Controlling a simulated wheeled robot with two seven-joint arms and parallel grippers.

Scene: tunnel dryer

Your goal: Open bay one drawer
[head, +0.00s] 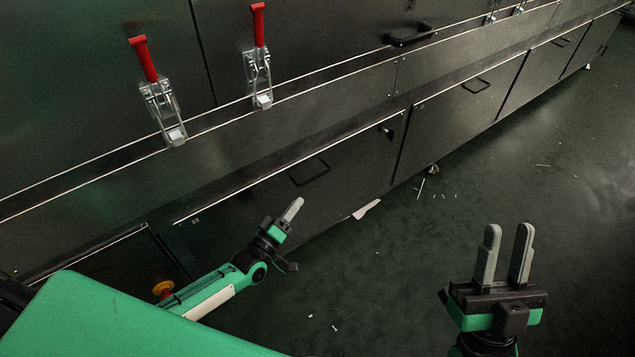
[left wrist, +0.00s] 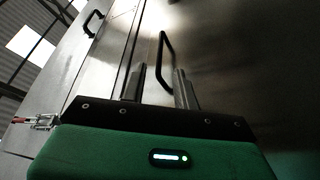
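The nearest lower drawer front (head: 352,165) is a dark metal panel with a black bar handle (head: 309,171). It looks flush with the cabinet, so shut. I take it for the bay one drawer, but no label is readable. My left gripper (head: 296,208) is just below and in front of that handle, fingers seen edge-on. In the left wrist view the left gripper (left wrist: 160,88) is open, and a black handle (left wrist: 165,60) shows ahead in the gap between its fingers. Whether they touch it is unclear. My right gripper (head: 507,255) is open and empty over the floor.
Two red-handled toggle clamps (head: 163,105) (head: 260,70) are on the upper panels. Another handle (head: 409,38) is higher up. More lower drawer fronts (head: 460,110) run to the right. A red-yellow knob (head: 163,288) is at lower left. Floor (head: 420,260) is open, with scattered scraps.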

